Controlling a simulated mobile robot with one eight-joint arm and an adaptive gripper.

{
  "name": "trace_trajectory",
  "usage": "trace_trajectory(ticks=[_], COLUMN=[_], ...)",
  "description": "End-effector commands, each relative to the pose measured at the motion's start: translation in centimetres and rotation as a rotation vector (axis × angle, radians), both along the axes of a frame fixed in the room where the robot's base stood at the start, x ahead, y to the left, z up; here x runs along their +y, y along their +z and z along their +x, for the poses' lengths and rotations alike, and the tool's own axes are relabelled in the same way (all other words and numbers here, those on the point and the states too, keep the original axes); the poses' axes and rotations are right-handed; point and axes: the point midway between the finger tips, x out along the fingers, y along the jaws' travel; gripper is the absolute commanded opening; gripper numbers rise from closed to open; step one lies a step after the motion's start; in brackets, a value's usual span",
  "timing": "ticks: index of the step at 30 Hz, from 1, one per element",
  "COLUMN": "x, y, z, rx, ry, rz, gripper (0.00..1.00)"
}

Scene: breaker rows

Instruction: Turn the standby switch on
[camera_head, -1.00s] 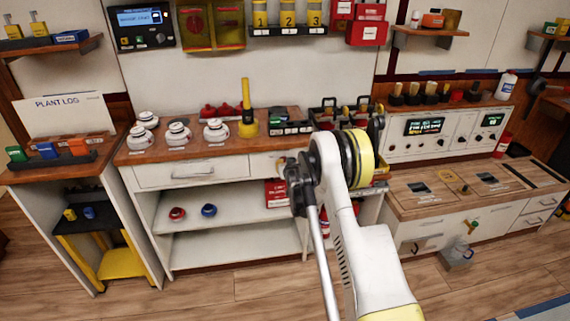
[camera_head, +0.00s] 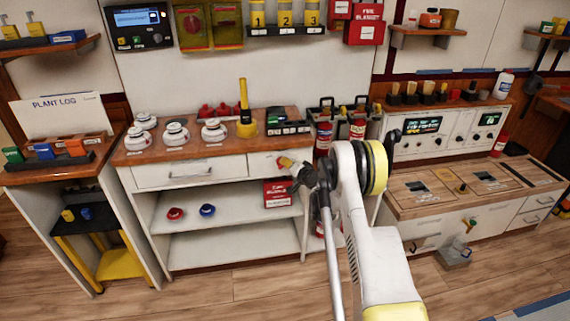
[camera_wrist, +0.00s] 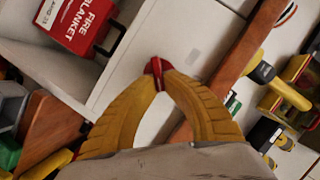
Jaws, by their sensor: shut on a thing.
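My gripper (camera_head: 287,162) is in front of the right-hand drawer front of the white bench. No label reading standby is legible, so I cannot tell which switch is the standby one. A dark panel (camera_head: 139,26) with a lit screen and a knob hangs on the wall at upper left. A white console (camera_head: 450,134) with screens and knobs stands at right.
The bench top holds white domed devices (camera_head: 174,134), a yellow upright tool (camera_head: 246,122) and red objects. A red fire blanket box (camera_wrist: 80,20) is beside my gripper; it also shows on the shelf (camera_head: 278,193). Fire extinguishers (camera_head: 324,133) stand behind my arm. The floor at left front is clear.

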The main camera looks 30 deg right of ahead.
Motion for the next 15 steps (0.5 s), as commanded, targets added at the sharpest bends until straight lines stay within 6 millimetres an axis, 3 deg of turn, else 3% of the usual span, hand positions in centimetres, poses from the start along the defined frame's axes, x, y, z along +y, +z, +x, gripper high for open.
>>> trace_trajectory(ticks=[15], x=[-0.34], y=[-0.69], z=[-0.07], rx=[-0.131], ry=[0.000], rz=[0.457], gripper=[0.00])
